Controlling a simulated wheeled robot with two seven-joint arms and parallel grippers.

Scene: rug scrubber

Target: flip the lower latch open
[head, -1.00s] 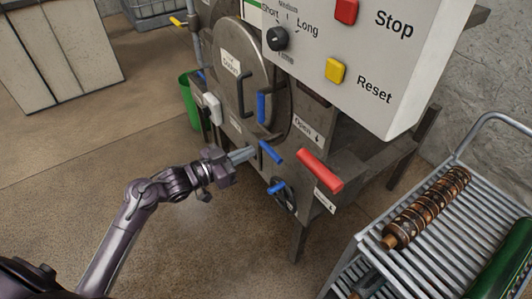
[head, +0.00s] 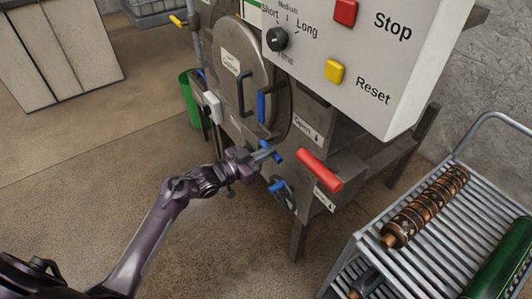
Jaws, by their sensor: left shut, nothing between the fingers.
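The machine's round door (head: 243,75) has a dark handle and an upright blue latch (head: 261,107) at its lower right edge. The lower latch, a short blue handle (head: 276,156), slants down to the right below it. My left gripper (head: 263,155) is shut and empty, with its fingertips at the lower latch. The fingers cover part of the blue handle; I cannot tell whether they touch it. My right gripper is not in view.
A red handle (head: 319,170) and a handwheel with a blue grip (head: 281,190) are close to the right and below. The control box (head: 350,60) overhangs above. A rack cart (head: 440,225) with rollers stands at right.

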